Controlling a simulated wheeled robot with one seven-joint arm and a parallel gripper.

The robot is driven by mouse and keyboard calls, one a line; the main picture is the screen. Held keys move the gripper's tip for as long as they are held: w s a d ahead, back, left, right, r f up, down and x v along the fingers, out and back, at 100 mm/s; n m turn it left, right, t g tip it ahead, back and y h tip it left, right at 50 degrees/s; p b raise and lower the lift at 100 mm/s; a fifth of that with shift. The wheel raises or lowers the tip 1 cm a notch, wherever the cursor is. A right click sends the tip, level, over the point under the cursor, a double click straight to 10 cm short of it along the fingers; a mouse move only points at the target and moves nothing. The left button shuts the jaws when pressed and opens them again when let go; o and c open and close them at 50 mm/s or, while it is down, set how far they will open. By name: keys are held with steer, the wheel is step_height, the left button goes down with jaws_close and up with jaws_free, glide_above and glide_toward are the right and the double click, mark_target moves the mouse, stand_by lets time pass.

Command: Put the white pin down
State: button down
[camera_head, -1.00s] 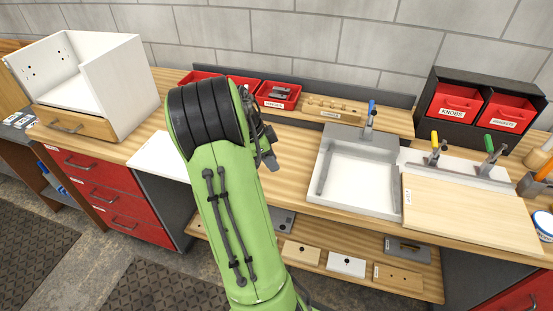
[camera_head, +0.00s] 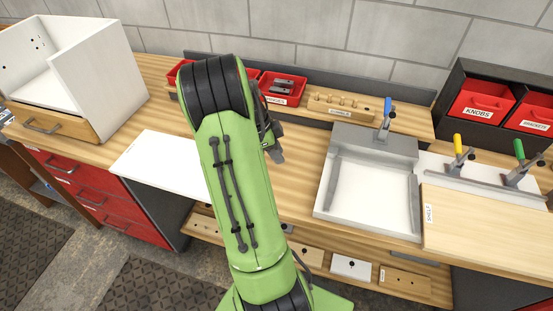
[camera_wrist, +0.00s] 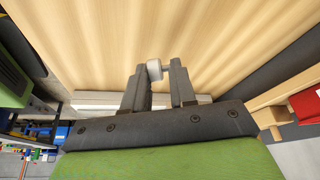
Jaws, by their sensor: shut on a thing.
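The white pin (camera_wrist: 154,70) is a short pale cylinder between the fingertips of my gripper (camera_wrist: 160,78) in the wrist view. My gripper is shut on it. Pale wood-grain surface fills the view behind it; I cannot tell whether the pin touches that surface. In the head view my green arm hides the pin, and only part of my gripper (camera_head: 274,150) shows at the arm's right side, over the wooden bench (camera_head: 302,165).
A white board (camera_head: 160,160) lies left of my arm. Right of it stand a grey-framed white tray (camera_head: 368,190) and a light wooden board (camera_head: 480,232) with clamps. Red bins (camera_head: 283,87) and a pin rack (camera_head: 340,105) line the back ledge. Bare bench lies between arm and tray.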

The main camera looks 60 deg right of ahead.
step_height(320, 180, down, 3)
steer(key=shift+r, duration=0.3)
steer(key=c, duration=1.3)
jaws_free()
steer(key=shift+f, duration=0.2)
steer(key=shift+c, duration=0.2)
steer(key=o, duration=0.4)
steer(key=shift+r, duration=0.1)
